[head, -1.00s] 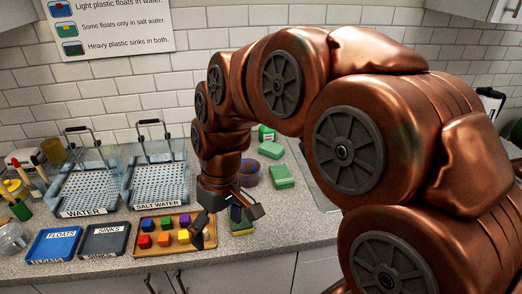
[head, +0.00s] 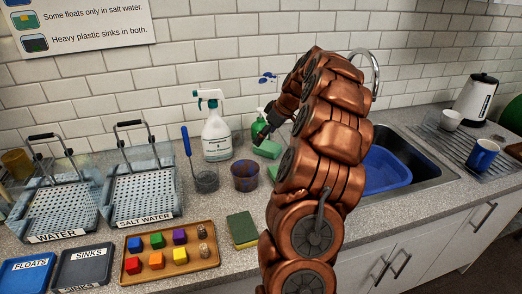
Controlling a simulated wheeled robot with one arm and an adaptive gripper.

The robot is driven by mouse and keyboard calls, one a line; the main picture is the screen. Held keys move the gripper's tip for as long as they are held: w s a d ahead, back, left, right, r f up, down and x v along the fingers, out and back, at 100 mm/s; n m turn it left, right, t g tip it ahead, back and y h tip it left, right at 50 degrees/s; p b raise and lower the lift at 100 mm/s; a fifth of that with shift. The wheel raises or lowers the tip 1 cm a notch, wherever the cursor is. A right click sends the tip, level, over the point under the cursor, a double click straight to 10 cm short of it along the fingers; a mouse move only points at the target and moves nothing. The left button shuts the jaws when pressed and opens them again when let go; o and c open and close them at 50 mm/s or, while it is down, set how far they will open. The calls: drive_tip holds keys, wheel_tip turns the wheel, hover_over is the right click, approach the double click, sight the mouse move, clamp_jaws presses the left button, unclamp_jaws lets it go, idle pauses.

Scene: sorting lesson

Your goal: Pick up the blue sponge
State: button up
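I can make out no blue sponge in the head view. Another green piece (head: 274,172) lies nearer, partly hidden by my arm. A green and yellow sponge (head: 242,230) lies at the front, right of the wooden tray. My gripper (head: 265,129) is at the back of the counter, in front of a green bottle. Its fingers are small and partly hidden, so I cannot tell whether they are open or hold anything.
The wooden tray (head: 211,262) holds several coloured blocks. Right is a sink with a blue basin (head: 387,172), a blue mug (head: 482,154) and a kettle (head: 474,98).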

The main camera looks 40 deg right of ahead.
approach(267, 145)
drive_tip(key=shift+w+a+f+h, duration=0.15)
drive_tip(key=shift+a+f, duration=0.1)
drive_tip(key=shift+f, duration=0.35)
drive_tip(key=shift+a+f+h, duration=0.15)
drive_tip(key=shift+a+f, duration=0.1)
drive_tip(key=shift+f, duration=0.3)
drive_tip(key=shift+w+p+x, duration=0.15)
drive_tip(key=shift+p+x, duration=0.7)
drive_tip(key=shift+x, duration=1)
drive_tip(key=shift+w+p+x, duration=0.15)
drive_tip(key=shift+p+x, duration=0.65)
drive_tip(key=shift+x, duration=1.05)
drive_tip(key=shift+w+d, duration=0.1)
drive_tip(key=shift+d, duration=0.05)
drive_tip(key=shift+f+b, duration=0.3)
drive_tip(key=shift+b, duration=0.6)
drive_tip(key=shift+c, duration=0.2)
drive_tip(key=c, duration=0.8)
drive_tip(key=shift+r+p, duration=0.4)
drive_tip(key=shift+p, duration=0.55)
